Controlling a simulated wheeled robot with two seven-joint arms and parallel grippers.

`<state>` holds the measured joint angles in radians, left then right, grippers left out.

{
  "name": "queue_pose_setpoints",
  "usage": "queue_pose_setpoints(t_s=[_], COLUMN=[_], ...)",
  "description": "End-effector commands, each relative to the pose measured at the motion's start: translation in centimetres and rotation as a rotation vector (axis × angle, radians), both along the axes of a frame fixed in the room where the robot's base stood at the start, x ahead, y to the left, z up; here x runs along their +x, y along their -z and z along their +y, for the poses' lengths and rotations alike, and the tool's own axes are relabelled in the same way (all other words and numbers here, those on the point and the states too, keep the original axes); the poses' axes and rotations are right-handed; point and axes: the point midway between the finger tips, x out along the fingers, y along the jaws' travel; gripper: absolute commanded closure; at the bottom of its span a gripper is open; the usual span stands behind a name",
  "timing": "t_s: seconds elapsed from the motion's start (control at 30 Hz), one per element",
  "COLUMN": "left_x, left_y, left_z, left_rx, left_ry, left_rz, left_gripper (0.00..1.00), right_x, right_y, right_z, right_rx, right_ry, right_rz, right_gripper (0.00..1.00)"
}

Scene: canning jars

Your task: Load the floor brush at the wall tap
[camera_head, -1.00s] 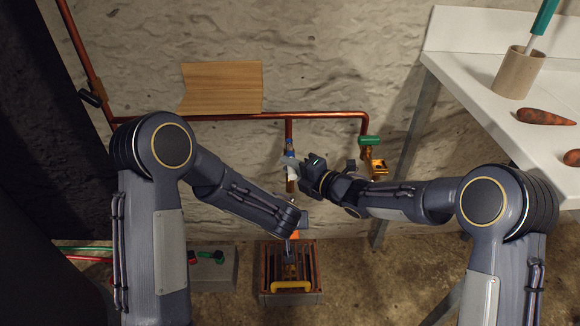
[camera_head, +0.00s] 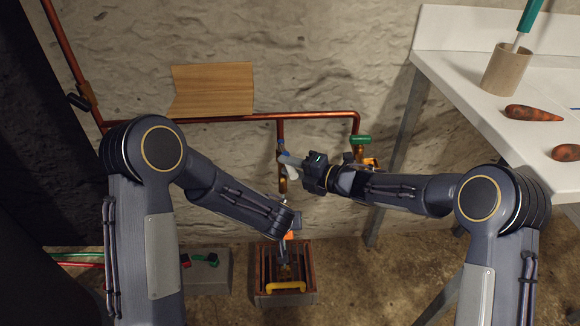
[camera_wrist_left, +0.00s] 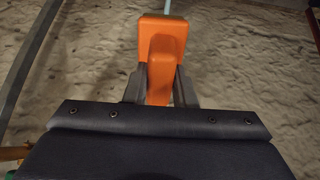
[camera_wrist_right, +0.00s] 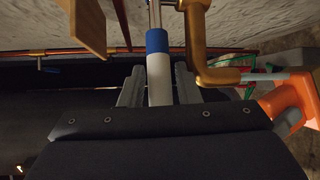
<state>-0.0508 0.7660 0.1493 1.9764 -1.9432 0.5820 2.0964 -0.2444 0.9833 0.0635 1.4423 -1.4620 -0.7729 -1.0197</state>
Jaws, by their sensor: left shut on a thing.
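My left gripper (camera_wrist_left: 160,90) is shut on an orange block (camera_wrist_left: 158,55), with a pale rod behind it. The orange also shows in the head view (camera_head: 291,235), above a slatted crate. My right gripper (camera_wrist_right: 158,85) has its fingers on either side of a white tube (camera_wrist_right: 159,75) with a blue band (camera_wrist_right: 157,41) and a metal rod above. I cannot tell whether the fingers press on it. In the head view this gripper (camera_head: 290,165) is at the copper drop pipe (camera_head: 281,132). The green-handled wall tap (camera_head: 361,139) is just right, partly behind my right arm.
The slatted crate (camera_head: 285,298) with a yellow handle stands on the floor. A grey block (camera_head: 208,278) with red and green fittings is left of it. A wooden board (camera_head: 212,88) is on the wall. A white table (camera_head: 470,95) with carrots and a brown cup (camera_head: 506,70) is at right.

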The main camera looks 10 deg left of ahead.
Motion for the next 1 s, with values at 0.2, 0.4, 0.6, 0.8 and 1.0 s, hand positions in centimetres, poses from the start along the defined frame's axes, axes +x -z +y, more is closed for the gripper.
queue_pose_setpoints(t_s=[0.2,0.4,0.6,0.8,1.0], left_x=[0.0,0.0,0.0,0.0,0.0], left_y=[0.0,0.0,0.0,0.0,0.0], left_z=[0.0,0.0,0.0,0.0,0.0], left_rx=[0.0,0.0,0.0,0.0,0.0], left_ry=[0.0,0.0,0.0,0.0,0.0], left_rz=[-0.001,-0.001,-0.001,-0.001,-0.001], left_gripper=[0.95,0.95,0.95,0.95,0.95], right_x=[-0.3,-1.5,-2.8,-3.5,-3.7], right_y=[-0.2,-0.8,-1.3,-1.6,-1.6], right_z=[-1.1,-5.0,-8.8,-10.9,-11.3], right_rx=[0.0,0.0,0.0,-0.001,-0.001], right_ry=[0.001,0.005,0.003,0.001,0.0], right_rz=[0.0,0.0,-0.001,0.0,0.001], right_gripper=[0.7,0.7,0.7,0.7,0.7])
